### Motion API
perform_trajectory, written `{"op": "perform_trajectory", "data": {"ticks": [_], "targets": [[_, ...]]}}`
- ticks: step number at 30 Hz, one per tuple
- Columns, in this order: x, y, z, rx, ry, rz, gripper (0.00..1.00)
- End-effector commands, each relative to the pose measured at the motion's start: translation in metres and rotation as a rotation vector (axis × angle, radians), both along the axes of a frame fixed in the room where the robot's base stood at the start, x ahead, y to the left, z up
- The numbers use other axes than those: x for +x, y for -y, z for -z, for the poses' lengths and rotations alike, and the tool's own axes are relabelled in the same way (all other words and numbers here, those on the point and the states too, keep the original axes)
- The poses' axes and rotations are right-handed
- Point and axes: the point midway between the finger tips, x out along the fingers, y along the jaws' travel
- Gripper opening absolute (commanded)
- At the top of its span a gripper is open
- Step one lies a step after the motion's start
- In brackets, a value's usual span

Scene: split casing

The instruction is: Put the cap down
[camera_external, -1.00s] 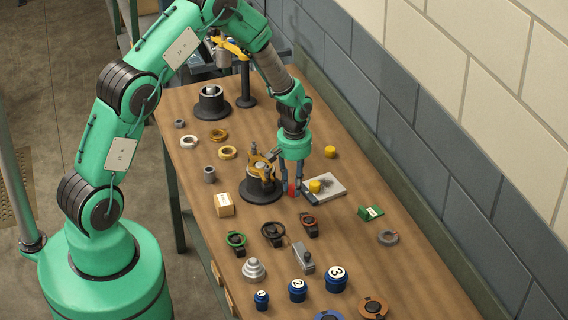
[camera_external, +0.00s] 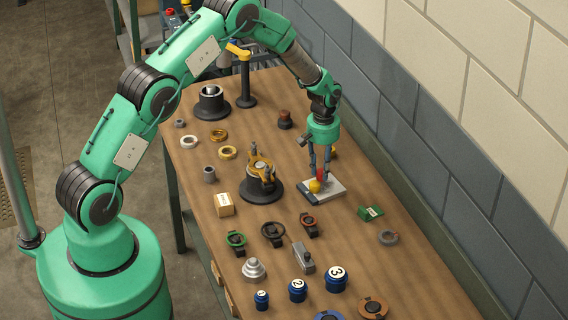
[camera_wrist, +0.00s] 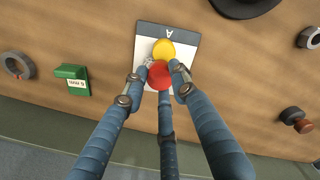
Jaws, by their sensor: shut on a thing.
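A small red cap (camera_external: 320,174) is gripped between the blue fingers of my gripper (camera_external: 322,170). It also shows in the wrist view (camera_wrist: 159,77), with the fingers of my gripper (camera_wrist: 158,84) closed around it. The cap is over the white-topped plate (camera_external: 331,191), which is marked A in the wrist view (camera_wrist: 146,40). A yellow round piece (camera_external: 315,187) stands on the plate right beside the cap; it also shows in the wrist view (camera_wrist: 163,48). I cannot tell whether the cap touches the plate.
A black round fixture (camera_external: 262,190) stands left of the plate, a green box (camera_external: 370,213) to the right. A brown knob (camera_external: 285,120) stands farther back.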

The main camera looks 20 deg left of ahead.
Motion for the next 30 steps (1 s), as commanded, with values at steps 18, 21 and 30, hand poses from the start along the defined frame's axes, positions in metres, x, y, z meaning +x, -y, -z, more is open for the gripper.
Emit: {"op": "perform_trajectory", "data": {"ticks": [18,21,30], "targets": [[0.024,0.009,0.002,0.000,0.000,0.000,0.17],[0.025,0.009,0.003,0.000,0.000,0.000,0.17],[0.031,0.011,0.020,0.001,-0.003,0.000,0.17]]}}
